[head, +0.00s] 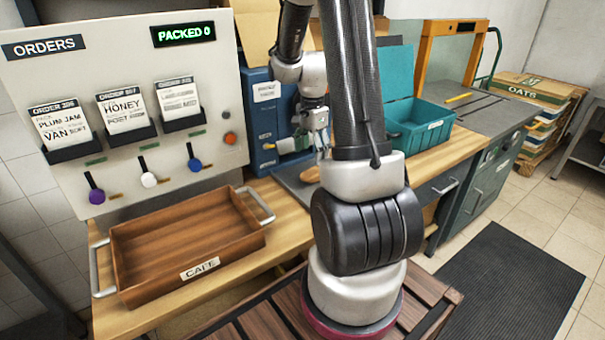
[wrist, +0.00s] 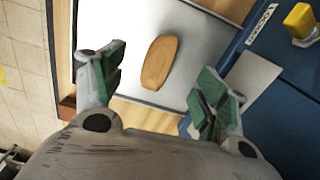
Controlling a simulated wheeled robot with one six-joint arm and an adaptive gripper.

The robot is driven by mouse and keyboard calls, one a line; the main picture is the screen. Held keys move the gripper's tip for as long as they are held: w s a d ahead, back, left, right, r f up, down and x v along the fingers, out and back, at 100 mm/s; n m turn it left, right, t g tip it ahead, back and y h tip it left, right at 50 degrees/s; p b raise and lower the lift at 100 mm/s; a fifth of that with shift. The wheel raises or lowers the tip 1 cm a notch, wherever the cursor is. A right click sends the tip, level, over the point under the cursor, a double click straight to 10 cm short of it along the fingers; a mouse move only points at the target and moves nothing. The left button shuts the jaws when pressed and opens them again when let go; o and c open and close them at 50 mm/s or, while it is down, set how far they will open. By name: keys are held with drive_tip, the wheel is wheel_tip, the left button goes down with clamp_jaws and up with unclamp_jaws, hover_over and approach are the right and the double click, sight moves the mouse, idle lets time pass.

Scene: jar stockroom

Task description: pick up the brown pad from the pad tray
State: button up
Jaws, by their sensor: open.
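The brown pad (wrist: 159,62) is a flat oval with rounded ends. In the wrist view it lies on the pale grey surface of the pad tray (wrist: 110,30), between and beyond my fingers. My gripper (wrist: 160,77) is open and empty, with green-lined fingers spread on either side of the pad in the picture and apart from it. In the head view my gripper (head: 308,147) hangs above the flat grey tray (head: 289,183), beside the blue cabinet. A small part of the brown pad (head: 310,174) shows there; my arm hides much of this area.
The blue cabinet (head: 259,120) stands close beside the tray; its yellow knob (wrist: 301,20) shows in the wrist view. A wooden CAFE crate (head: 165,275) sits on the bench at left, under the orders board (head: 120,60). An open teal box (head: 420,128) stands at right.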

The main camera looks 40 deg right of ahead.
sight(312, 170)
drive_tip(key=shift+m, duration=0.3)
drive_tip(key=shift+f, duration=0.35)
drive_tip(key=f, duration=0.7)
drive_tip(key=shift+d+f, duration=0.1)
drive_tip(key=shift+d, duration=0.1)
drive_tip(key=c, duration=0.9)
